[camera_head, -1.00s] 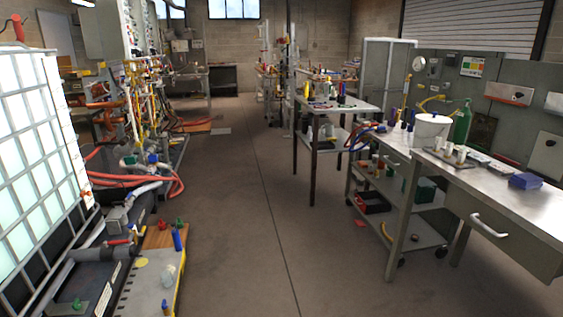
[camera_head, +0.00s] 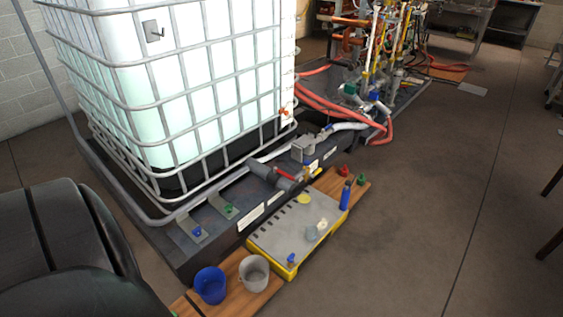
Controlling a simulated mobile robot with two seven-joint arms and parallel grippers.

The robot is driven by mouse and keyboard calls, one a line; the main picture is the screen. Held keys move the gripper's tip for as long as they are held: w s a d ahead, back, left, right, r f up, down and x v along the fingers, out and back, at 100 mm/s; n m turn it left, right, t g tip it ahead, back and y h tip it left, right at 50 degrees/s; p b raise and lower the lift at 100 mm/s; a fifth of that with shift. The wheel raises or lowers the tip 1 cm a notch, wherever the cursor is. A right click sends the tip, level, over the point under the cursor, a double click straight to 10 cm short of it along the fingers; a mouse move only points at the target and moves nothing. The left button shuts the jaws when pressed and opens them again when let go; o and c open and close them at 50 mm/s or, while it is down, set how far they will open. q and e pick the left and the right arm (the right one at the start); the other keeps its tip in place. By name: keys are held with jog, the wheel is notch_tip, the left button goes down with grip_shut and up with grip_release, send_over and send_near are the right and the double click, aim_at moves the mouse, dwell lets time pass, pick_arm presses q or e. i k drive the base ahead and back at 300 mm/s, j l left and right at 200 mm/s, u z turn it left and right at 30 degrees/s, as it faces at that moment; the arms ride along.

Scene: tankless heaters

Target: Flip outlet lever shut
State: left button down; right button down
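A red lever (camera_head: 285,174) sits on a grey pipe fitting (camera_head: 264,172) low in front of the caged white tank (camera_head: 205,85). It looks roughly in line with the short pipe; its exact angle is too small to tell. A smaller orange-red handle (camera_head: 284,111) shows at the tank's right lower edge. I cannot tell for certain which of the two is the outlet lever. Neither of my grippers is in view, and nothing is seen touching either handle.
A yellow-edged grey platform (camera_head: 275,238) with bottles stands before the tank. A blue bucket (camera_head: 210,285) and a grey bucket (camera_head: 254,273) stand on wooden boards. Red hoses (camera_head: 335,102) run behind. A large dark rounded shape fills the lower left. The floor (camera_head: 430,200) at right is clear.

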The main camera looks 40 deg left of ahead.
aim_at(285, 174)
jog(key=i+u, duration=0.8)
jog(key=i+l+u, duration=0.4)
jog(key=i+u, duration=0.7)
jog(key=u, duration=0.15)
